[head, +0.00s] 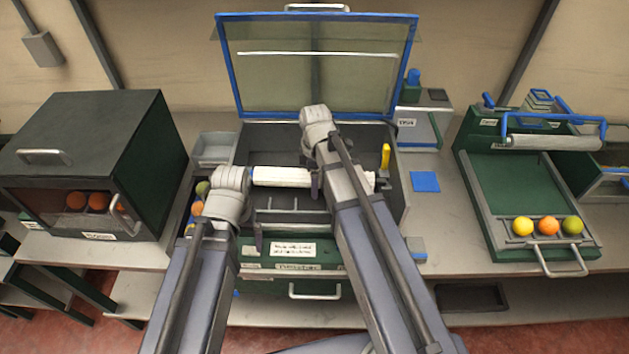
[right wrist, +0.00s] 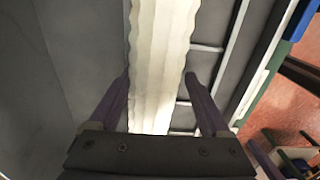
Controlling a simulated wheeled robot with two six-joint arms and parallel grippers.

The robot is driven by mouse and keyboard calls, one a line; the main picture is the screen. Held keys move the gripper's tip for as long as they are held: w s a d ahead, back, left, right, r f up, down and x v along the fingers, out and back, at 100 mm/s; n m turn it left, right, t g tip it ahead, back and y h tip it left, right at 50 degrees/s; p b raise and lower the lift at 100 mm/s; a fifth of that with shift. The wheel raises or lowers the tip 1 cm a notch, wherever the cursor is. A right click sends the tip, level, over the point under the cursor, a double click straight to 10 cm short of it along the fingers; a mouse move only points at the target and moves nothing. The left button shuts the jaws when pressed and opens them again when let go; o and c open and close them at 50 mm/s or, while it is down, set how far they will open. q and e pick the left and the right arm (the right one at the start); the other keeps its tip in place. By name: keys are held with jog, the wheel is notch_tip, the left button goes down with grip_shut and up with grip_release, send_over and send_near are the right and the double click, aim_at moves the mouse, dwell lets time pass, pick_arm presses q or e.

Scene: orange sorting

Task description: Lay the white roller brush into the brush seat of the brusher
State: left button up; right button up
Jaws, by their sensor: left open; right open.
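The white roller brush (head: 282,177) lies level across the brusher (head: 400,190), a grey open box with its blue-framed lid raised. It also shows in the right wrist view (right wrist: 160,45), running lengthwise between the fingers. My right gripper (right wrist: 160,82) is open, with one finger on each side of the brush; I cannot tell whether they touch it. In the head view my right arm hides part of the brush's right half. My left gripper (head: 258,238) is open near the brusher's front left, in front of the brush's left end and apart from it. The brush seat is not clearly visible.
A dark green box (head: 95,160) with oranges behind its window stands at the left. A green tray (head: 520,185) with several fruits and a roller stands at the right. The raised lid (head: 318,75) closes off the back. A yellow handle (head: 385,157) stands at the brusher's right.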

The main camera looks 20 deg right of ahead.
pick_arm(q)
jog(key=shift+w+r+p, duration=0.15)
jog(key=shift+w+p, duration=0.05)
jog(key=shift+p, duration=0.2)
pick_arm(e)
jog(key=shift+w+d+r, duration=0.1)
jog(key=shift+w+d, duration=0.05)
jog(key=shift+d, duration=0.1)
pick_arm(q)
jog(key=shift+w+d+r+p, duration=0.15)
jog(key=shift+w+r+p, duration=0.05)
jog(key=shift+r+p, duration=0.25)
jog(key=shift+w+d+r+p, duration=0.15)
jog(key=shift+r+p, duration=0.2)
jog(key=shift+p, duration=0.2)
pick_arm(e)
jog(key=shift+w+d+r, duration=0.15)
jog(key=shift+w+r, duration=0.15)
jog(key=shift+r, duration=0.4)
jog(key=r+p, duration=0.4)
jog(key=s+r+p, duration=0.1)
jog(key=r+p, duration=0.1)
jog(key=shift+a+r, duration=0.15)
jog(key=shift+a, duration=0.25)
pick_arm(q)
notch_tip(320, 180, up, 6)
jog(key=shift+s, duration=0.15)
jog(key=shift+a+f, duration=0.1)
pick_arm(e)
jog(key=shift+f, duration=0.2)
